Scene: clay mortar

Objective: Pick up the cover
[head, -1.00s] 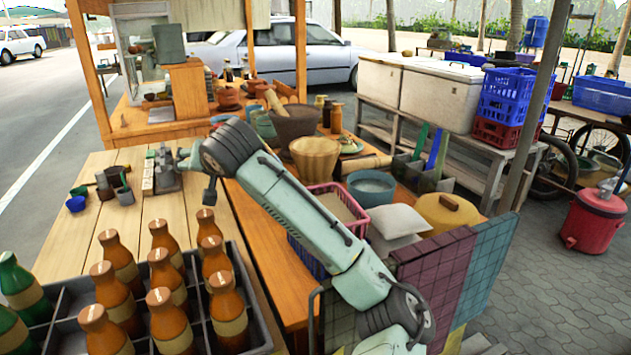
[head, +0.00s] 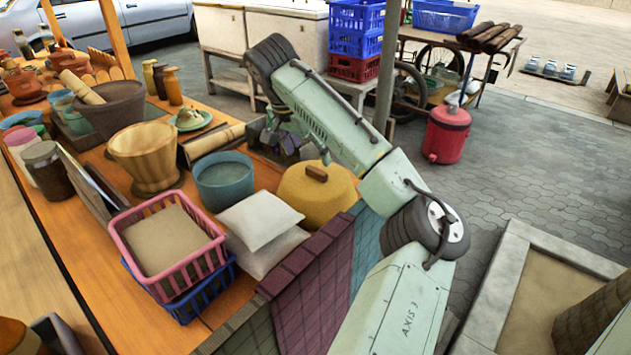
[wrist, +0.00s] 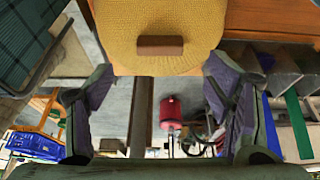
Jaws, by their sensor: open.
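The cover is a yellow woven dome (head: 317,195) with a brown wooden handle (head: 316,173) on top. It sits on the orange counter, right of the white pillows. In the wrist view the cover (wrist: 160,15) fills the top middle, with its handle (wrist: 160,46) toward me. My gripper (head: 285,140) is just behind the cover in the head view, partly hidden by my arm. In the wrist view my gripper (wrist: 160,85) has its two fingers wide apart and empty, with the handle above the gap between them. The fingers do not touch the handle.
A blue-grey pot (head: 224,182), white pillows (head: 258,220) and a pink basket (head: 170,240) stand left of the cover. A bamboo piece (head: 215,142) lies behind the pot. Paved floor is open to the right.

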